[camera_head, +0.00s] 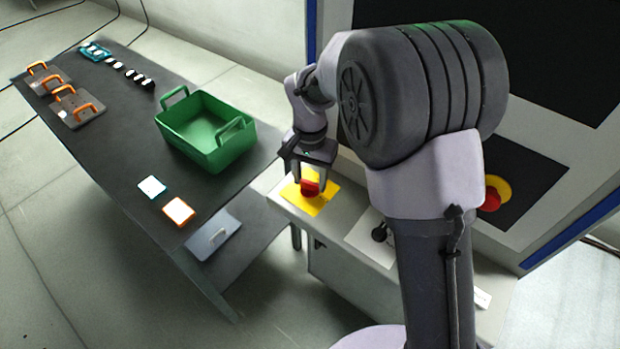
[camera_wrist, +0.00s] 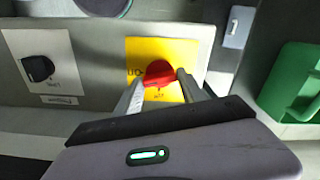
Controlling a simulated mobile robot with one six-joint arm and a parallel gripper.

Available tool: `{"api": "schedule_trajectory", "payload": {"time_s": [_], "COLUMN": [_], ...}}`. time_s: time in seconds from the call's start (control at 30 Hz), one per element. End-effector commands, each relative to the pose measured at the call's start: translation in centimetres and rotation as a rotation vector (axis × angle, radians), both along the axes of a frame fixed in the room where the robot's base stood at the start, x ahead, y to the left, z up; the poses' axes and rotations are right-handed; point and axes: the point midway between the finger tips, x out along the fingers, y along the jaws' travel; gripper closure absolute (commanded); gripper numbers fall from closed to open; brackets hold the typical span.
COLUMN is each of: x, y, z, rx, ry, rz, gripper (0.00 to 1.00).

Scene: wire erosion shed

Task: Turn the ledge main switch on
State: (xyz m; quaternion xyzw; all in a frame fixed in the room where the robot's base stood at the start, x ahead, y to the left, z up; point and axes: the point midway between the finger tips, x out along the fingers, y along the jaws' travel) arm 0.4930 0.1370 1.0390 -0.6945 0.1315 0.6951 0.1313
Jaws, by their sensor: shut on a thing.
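The ledge main switch is a red rotary knob (camera_head: 309,188) on a yellow plate (camera_head: 325,200), set on the grey ledge in the head view. In the wrist view the red knob (camera_wrist: 159,73) lies in front of the yellow plate (camera_wrist: 178,55), with dark lettering beside and below it. My gripper (camera_head: 309,178) comes down from above and is shut on the knob, one finger on each side. It also shows in the wrist view (camera_wrist: 160,82). The fingers hide parts of the knob and plate, and I cannot read its setting for certain.
A black knob (camera_head: 379,234) on a white plate sits farther along the ledge. A red stop button (camera_head: 491,198) is on the machine panel behind my arm. The dark table (camera_head: 120,150) at left holds a green crate (camera_head: 190,148), orange-handled plates (camera_head: 72,108) and small tiles.

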Motion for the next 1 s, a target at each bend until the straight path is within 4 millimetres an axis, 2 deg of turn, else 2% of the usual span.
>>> {"api": "schedule_trajectory", "payload": {"time_s": [0.43,1.0], "x": [0.08,0.06], "y": [0.01,0.03], "z": [0.05,0.11], "rx": [0.001,0.001], "ry": [-0.003,-0.003], "rz": [-0.249,-0.306], "gripper": [0.93,0.93]}}
